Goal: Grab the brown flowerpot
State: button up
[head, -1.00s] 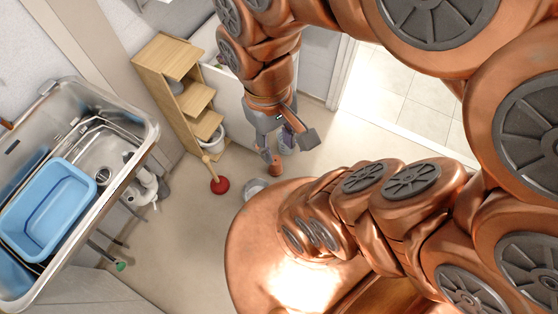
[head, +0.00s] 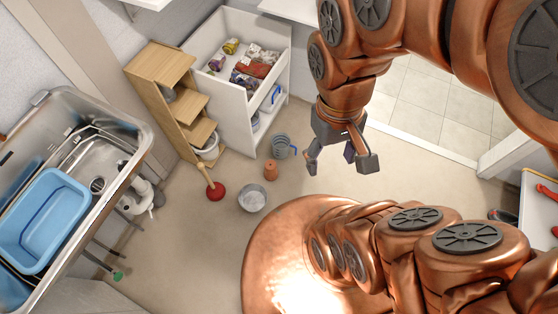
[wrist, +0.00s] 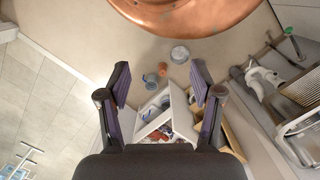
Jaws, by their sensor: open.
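The brown flowerpot (head: 271,170) is small and stands on the floor in the middle of the head view. It also shows in the wrist view (wrist: 163,67), small and far beyond the fingers. My gripper (head: 340,163) is open and empty, to the right of the flowerpot in the head view and apart from it. In the wrist view my gripper's two dark fingers (wrist: 160,68) are spread wide, with the flowerpot showing between their tips at a distance.
A grey watering can (head: 281,147) and a metal bucket (head: 252,198) stand close to the flowerpot. A red plunger (head: 216,191), wooden shelf steps (head: 190,105) and a white cabinet (head: 238,75) with an open drawer are near. A sink with a blue basin (head: 42,222) is left.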

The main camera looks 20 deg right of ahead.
aim_at(271, 173)
jog(key=k, duration=1.2)
jog(key=u, duration=0.95)
jog(key=i, duration=1.05)
jog(key=z, duration=0.5)
jog(key=i, duration=0.75)
jog(key=z, duration=0.8)
